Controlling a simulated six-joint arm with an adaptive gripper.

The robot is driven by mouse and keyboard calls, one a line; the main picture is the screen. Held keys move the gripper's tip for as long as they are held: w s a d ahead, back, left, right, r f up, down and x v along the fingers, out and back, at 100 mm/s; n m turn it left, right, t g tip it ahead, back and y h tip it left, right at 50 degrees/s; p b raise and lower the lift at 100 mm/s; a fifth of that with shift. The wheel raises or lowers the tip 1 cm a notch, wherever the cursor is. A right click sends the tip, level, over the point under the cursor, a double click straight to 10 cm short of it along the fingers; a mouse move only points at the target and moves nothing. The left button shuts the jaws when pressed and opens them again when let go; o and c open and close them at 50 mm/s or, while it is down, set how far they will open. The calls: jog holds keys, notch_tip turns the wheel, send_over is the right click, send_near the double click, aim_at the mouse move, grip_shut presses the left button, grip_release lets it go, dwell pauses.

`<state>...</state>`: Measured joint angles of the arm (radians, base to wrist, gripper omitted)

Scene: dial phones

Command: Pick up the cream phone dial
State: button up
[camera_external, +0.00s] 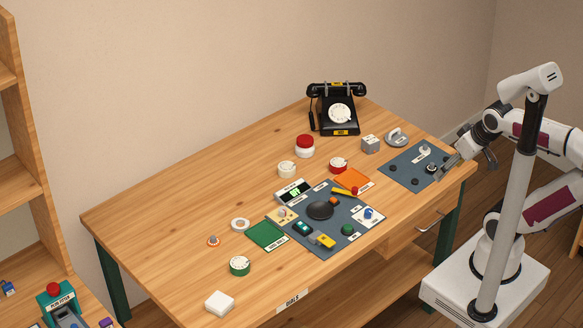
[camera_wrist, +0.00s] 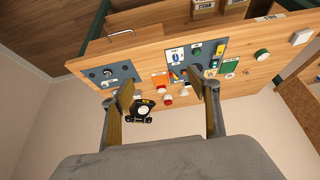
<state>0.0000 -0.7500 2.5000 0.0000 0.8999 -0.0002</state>
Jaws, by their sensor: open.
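The cream phone dial (camera_external: 287,169) is a short, round, cream-coloured piece standing on the wooden table, left of the red dial (camera_external: 338,165). It also shows, small, in the wrist view (camera_wrist: 185,92), between the fingers. My gripper (camera_external: 465,170) is at the table's right end, above the edge of the grey-blue mat, well away from the cream dial. Its fingers are spread and empty, and in the wrist view (camera_wrist: 163,83) they frame part of the tabletop.
A black rotary phone (camera_external: 339,112) stands at the back. A red-topped white button (camera_external: 305,147) stands behind the cream dial. A dark mat (camera_external: 330,240) with several small items lies in front. A green dial (camera_external: 239,266) is at front left. Left-rear tabletop is clear.

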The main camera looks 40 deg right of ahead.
jog(key=shift+w, duration=0.1)
jog(key=w+d+r+n+t+h, duration=0.1)
jog(key=w+d+r+n, duration=0.3)
jog(key=w, duration=0.6)
jog(key=w+d+n+t+h, duration=0.1)
jog(key=w+d+n+t, duration=0.1)
jog(key=w+n, duration=0.65)
jog(key=w+f+n+t+y, duration=0.2)
jog(key=w+n, duration=0.6)
jog(key=w, duration=1.2)
jog(key=w+a+f+n+t+y, duration=0.1)
jog(key=w+a+f+n+y, duration=0.2)
jog(key=w+f+n, duration=0.5)
jog(key=w+a+f+n+y, duration=0.25)
jog(key=w+f+n, duration=0.35)
jog(key=f+n, duration=0.3)
jog(key=n+y, duration=0.3)
jog(key=n, duration=0.3)
send_near(287, 169)
jog(key=w, duration=0.3)
jog(key=shift+w+d+r+m+g+h, duration=0.15)
jog(key=shift+d+m+g+h, duration=0.1)
jog(key=shift+g, duration=0.15)
jog(key=shift+a+f, duration=0.2)
jog(key=shift+f, duration=0.2)
